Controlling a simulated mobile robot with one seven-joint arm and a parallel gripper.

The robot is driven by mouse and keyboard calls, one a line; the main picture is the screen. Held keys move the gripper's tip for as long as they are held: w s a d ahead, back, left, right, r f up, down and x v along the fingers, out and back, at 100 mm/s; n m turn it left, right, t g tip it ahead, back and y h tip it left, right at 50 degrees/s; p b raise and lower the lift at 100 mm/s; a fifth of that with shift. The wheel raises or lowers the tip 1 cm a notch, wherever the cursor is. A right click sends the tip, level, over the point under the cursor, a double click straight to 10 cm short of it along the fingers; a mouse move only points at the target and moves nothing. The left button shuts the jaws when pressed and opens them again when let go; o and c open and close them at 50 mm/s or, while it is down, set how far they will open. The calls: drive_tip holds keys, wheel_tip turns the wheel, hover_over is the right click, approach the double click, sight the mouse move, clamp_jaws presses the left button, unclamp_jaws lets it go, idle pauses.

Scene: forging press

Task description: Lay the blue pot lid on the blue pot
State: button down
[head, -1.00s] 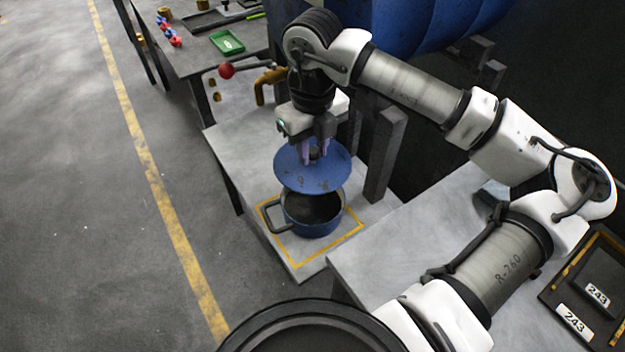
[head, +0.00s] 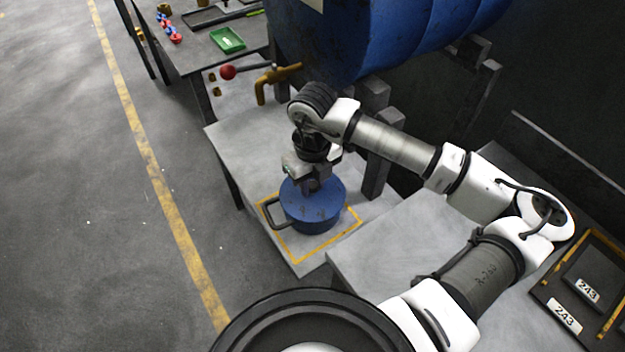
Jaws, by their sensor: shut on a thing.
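The blue pot lid (head: 325,203) lies level over the mouth of the blue pot (head: 309,228) and covers its opening. Whether it is fully seated on the rim is hard to tell from this angle. The pot stands inside a yellow square outline on the grey table, with a dark handle loop (head: 268,213) on its left. My gripper (head: 311,188) points down at the lid's middle and is shut on its knob, which the fingers hide.
The grey table (head: 240,160) has bare room behind the pot. Grey posts (head: 375,175) stand to its right. A red-knobbed lever (head: 228,72) and a brass pipe (head: 275,78) are behind. A green tray (head: 228,40) sits on the far table.

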sight(313, 184)
drive_tip(key=shift+f+b, duration=0.3)
drive_tip(key=shift+b, duration=0.1)
drive_tip(key=c, duration=1.1)
unclamp_jaws()
drive_tip(key=shift+r, duration=0.1)
drive_tip(key=shift+c, duration=0.2)
drive_tip(key=shift+r, duration=0.1)
drive_tip(key=shift+r+p, duration=0.2)
drive_tip(key=shift+p, duration=0.3)
wheel_tip(313, 184, up, 12)
drive_tip(key=b, duration=0.3)
drive_tip(key=shift+f, duration=0.1)
